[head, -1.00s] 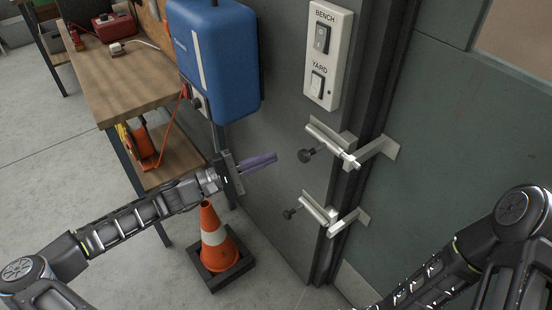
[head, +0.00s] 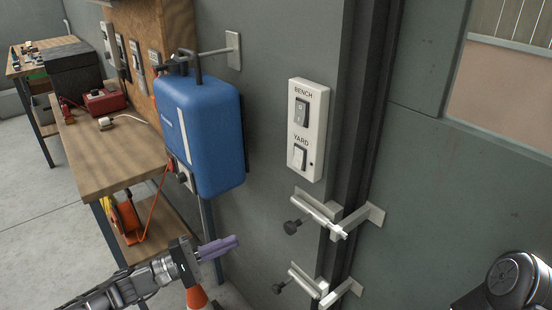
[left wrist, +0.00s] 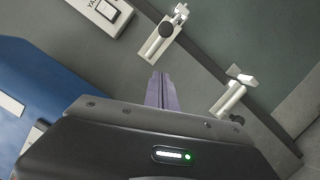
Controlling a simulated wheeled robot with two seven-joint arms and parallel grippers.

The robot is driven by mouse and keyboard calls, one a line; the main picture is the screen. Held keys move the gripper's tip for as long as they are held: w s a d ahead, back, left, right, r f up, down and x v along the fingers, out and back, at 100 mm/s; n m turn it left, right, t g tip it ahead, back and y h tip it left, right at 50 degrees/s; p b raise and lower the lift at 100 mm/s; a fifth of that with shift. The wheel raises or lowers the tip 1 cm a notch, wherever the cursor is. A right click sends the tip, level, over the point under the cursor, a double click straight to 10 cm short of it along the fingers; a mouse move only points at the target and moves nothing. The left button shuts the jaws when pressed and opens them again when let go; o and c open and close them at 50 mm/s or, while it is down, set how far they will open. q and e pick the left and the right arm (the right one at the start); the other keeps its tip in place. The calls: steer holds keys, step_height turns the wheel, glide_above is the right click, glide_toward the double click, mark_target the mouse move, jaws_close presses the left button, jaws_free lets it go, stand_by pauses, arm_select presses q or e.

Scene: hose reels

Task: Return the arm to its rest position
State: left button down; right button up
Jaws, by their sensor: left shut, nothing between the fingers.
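My left gripper (head: 219,246) is low in the head view, left of centre, with its purple fingers shut and empty. It is below the blue hose reel case (head: 205,140) and appears apart from it. In the left wrist view the shut fingers (left wrist: 160,90) point toward the grey wall and two latches. My right gripper is out of view; only a joint of my right arm shows at the lower right of the head view.
A switch box (head: 308,130) labelled BENCH and YARD is on the wall. An upper latch (head: 325,214) and a lower latch (head: 312,284) stick out by the dark door frame. A wooden workbench (head: 120,155) and an orange cone (head: 196,297) are at left.

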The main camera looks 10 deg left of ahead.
arm_select(q)
step_height(320, 180, down, 9)
steer(key=d+n+y, duration=0.1)
steer(key=n+y, duration=0.1)
steer(key=y, duration=0.2)
steer(key=s+d+f+m+g+y, duration=0.1)
steer(key=s+d+f+g, duration=0.25)
steer(key=d+f, duration=0.3)
steer(key=s+d+f+m+g+y, duration=0.1)
steer(key=s+d+f+g, duration=0.1)
steer(key=s+d+f, duration=0.4)
steer(key=s+f+m+g+y, duration=0.2)
steer(key=s+f+m, duration=0.2)
steer(key=s, duration=0.3)
steer(key=s+d+f+m+g+y, duration=0.1)
steer(key=s+f+m+g+y, duration=0.2)
steer(key=s+f+m, duration=0.2)
steer(key=shift+s+d+f+m+p, duration=0.3)
steer(key=shift+s+m, duration=0.6)
steer(key=shift+s, duration=0.55)
